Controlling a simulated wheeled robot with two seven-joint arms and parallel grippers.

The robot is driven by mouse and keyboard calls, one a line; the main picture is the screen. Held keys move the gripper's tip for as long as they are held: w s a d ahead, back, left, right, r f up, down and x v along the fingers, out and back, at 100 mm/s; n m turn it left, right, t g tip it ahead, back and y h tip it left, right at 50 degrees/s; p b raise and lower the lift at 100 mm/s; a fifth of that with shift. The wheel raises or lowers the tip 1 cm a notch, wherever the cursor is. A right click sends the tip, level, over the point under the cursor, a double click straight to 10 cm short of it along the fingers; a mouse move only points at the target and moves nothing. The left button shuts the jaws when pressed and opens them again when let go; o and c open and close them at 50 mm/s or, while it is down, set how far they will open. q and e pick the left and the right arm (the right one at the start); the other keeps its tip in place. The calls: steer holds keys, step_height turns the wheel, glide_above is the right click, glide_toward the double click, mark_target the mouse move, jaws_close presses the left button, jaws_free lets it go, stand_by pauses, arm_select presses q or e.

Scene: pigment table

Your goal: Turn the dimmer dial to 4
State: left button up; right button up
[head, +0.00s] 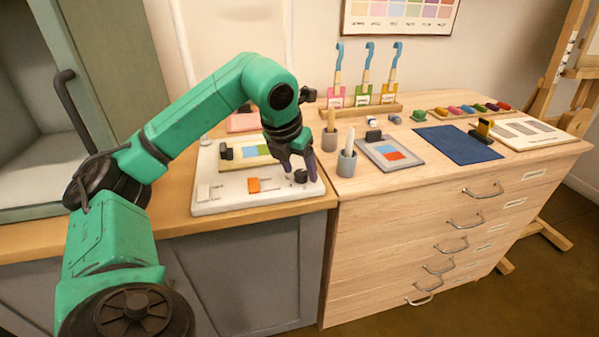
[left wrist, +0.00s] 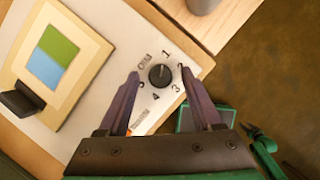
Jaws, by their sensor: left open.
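The black round dimmer dial (left wrist: 160,75) sits on a white panel (left wrist: 110,78), with the marks OFF, 1, 2, 3 and 4 printed around it. Its pointer is too small to read surely. In the head view the dial (head: 301,176) is at the panel's right end, partly behind my fingers. My left gripper (head: 299,172) is open and points down over it. In the left wrist view its two fingers (left wrist: 161,73) stand on either side of the dial, with a gap on each side.
An orange switch (head: 253,185) and a pale switch (head: 203,192) are on the panel (head: 228,198). A framed green-and-blue card (left wrist: 52,60) lies behind them. Grey cups (head: 346,163) stand just right of the panel on the wooden drawer cabinet (head: 420,190).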

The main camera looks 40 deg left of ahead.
arm_select(q)
steer(key=shift+f, duration=0.1)
steer(key=shift+w, duration=0.1)
steer(key=shift+c, duration=0.7)
jaws_close()
arm_select(e)
steer(key=shift+s+d+f, duration=0.1)
steer(key=shift+s+d, duration=0.05)
steer(key=shift+s, duration=0.55)
